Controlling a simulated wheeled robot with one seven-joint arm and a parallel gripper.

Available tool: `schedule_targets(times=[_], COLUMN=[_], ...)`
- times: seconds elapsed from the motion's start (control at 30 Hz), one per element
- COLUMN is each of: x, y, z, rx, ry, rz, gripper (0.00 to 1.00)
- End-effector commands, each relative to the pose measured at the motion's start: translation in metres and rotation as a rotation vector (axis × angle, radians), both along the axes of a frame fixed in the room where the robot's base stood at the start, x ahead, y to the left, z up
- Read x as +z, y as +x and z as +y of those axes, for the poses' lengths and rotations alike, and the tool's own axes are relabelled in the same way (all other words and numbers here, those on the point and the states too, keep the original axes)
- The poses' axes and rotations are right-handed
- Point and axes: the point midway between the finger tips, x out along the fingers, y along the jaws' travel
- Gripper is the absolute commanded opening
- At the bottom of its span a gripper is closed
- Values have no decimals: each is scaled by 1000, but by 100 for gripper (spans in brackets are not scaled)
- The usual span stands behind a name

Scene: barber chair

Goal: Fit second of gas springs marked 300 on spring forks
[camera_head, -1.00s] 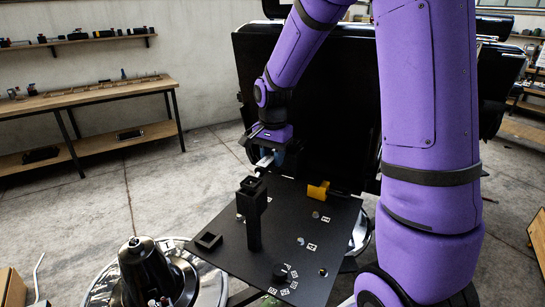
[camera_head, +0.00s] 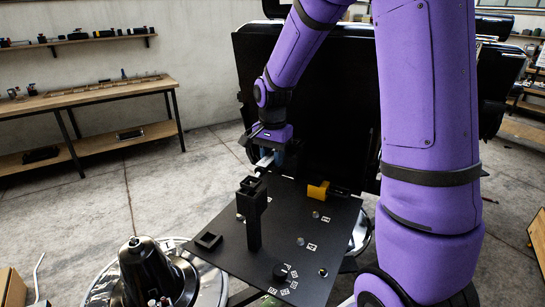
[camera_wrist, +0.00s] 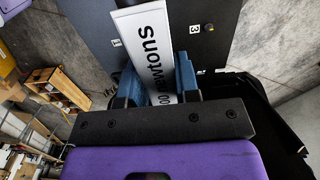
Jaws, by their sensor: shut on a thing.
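My gripper (camera_wrist: 158,85) is shut on a white gas spring (camera_wrist: 146,40). Its printed label reads "00 newtons" in the wrist view; the start of the number is hidden between the blue fingers. In the head view my gripper (camera_head: 278,158) is at the far edge of the black plate (camera_head: 215,258), in front of the black chair back. The spring's light end (camera_head: 264,161) shows just left of the fingers. The spring forks cannot be clearly made out.
A black cone-shaped part (camera_head: 145,272) stands at the lower left. Open floor lies left of the plate.

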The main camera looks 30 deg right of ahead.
Motion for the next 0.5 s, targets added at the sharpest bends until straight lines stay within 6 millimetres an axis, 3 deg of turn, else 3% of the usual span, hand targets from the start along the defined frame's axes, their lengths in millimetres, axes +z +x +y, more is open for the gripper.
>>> schedule_targets(times=[0.5], x=[-7], y=[0], z=[0], rx=[0], ry=[0], rz=[-1], gripper=[0])
